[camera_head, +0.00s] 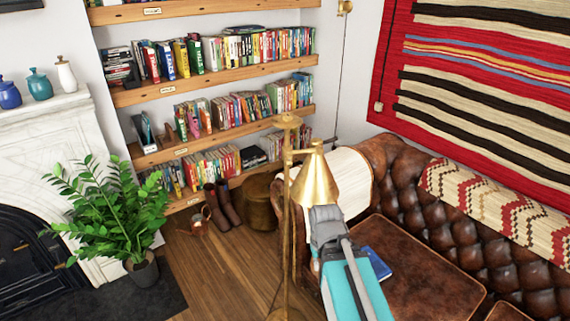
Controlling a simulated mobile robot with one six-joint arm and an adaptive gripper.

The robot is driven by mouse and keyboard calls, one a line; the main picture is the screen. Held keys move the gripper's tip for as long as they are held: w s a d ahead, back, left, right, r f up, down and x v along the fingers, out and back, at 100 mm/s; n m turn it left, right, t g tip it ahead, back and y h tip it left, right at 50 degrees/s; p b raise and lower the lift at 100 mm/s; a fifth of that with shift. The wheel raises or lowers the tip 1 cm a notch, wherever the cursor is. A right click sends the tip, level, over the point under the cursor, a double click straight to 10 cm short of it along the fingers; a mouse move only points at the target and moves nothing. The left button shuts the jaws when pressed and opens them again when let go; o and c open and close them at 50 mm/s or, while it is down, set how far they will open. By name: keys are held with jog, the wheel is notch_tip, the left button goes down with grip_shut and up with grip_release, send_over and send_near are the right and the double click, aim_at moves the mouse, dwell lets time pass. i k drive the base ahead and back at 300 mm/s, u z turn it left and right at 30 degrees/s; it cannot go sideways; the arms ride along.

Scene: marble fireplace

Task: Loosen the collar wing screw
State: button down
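A brass floor lamp (288,215) stands upright in the middle of the view. Its cone shade (316,182) hangs to the right of the pole from a short arm near the top. The collar is probably around where that arm meets the pole (287,158), but the wing screw is too small to make out. My teal and grey arm comes up from the bottom right. Its grey end, with my gripper (322,213), is just below the shade and right of the pole. The fingers are not clear, and I cannot tell whether they touch the lamp.
A brown leather sofa (425,265) with a blue book (376,262) on it is at the right. Bookshelves (215,80) fill the back wall. Boots (228,207), a copper jug (198,224) and a potted plant (143,270) stand left. Wooden floor (205,275) is clear left of the lamp.

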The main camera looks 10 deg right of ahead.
aim_at(289, 158)
jog(key=u, duration=0.35)
jog(key=k, duration=1.2)
jog(key=z, duration=0.55)
jog(key=i, duration=1)
jog(key=u, duration=0.05)
